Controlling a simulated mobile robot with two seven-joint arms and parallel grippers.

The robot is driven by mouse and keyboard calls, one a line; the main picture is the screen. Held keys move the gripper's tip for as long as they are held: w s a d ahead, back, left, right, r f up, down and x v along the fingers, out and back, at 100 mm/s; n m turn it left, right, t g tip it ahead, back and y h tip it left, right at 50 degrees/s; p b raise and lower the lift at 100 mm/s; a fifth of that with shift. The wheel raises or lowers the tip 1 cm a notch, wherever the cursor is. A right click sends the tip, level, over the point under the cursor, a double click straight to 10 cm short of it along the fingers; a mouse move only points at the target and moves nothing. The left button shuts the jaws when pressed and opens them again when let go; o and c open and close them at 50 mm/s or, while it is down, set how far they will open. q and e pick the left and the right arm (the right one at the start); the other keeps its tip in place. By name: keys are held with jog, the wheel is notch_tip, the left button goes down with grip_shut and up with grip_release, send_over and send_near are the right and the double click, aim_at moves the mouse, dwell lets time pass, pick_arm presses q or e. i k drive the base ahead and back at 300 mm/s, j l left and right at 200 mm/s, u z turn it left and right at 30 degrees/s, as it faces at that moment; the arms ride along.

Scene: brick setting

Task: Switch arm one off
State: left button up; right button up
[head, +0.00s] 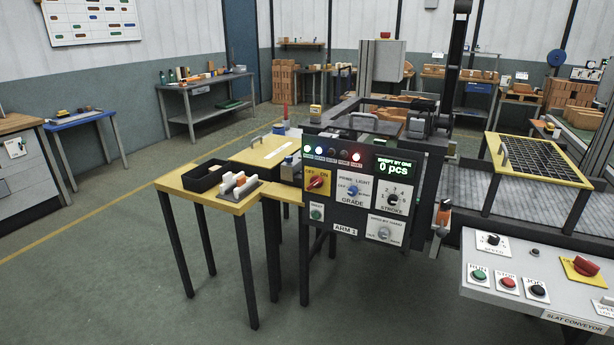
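The ARM 1 control panel (345,228) stands upright at the middle of the head view. Its red rotary switch (317,182) sits on a yellow plate marked OFF and ON at the upper left. The handle looks tilted, but it is too small to tell surely which mark it points to. A row of lamps (332,154) runs above it, with the right one glowing pinkish red. The green display (394,167) reads 0 pcs. Neither of my grippers shows in the head view.
A yellow-topped table (190,181) with a black bin (208,176) stands left of the panel. The SLAT CONVEYOR panel (517,262) with another red switch (586,265) is at right. Open floor (110,290) lies at front left.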

aim_at(316, 182)
jog(key=i+l+z, duration=0.2)
jog(key=i, duration=0.9)
jog(key=i+l+z, duration=0.25)
jog(key=i, duration=0.85)
jog(key=i+u, duration=0.25)
jog(key=k+u, duration=0.1)
jog(key=u, duration=0.6)
jog(key=j+z, duration=0.3)
jog(key=z, duration=0.15)
jog(key=j+z, duration=0.3)
jog(key=z, duration=0.15)
jog(key=j+z, duration=0.3)
jog(key=z, duration=0.15)
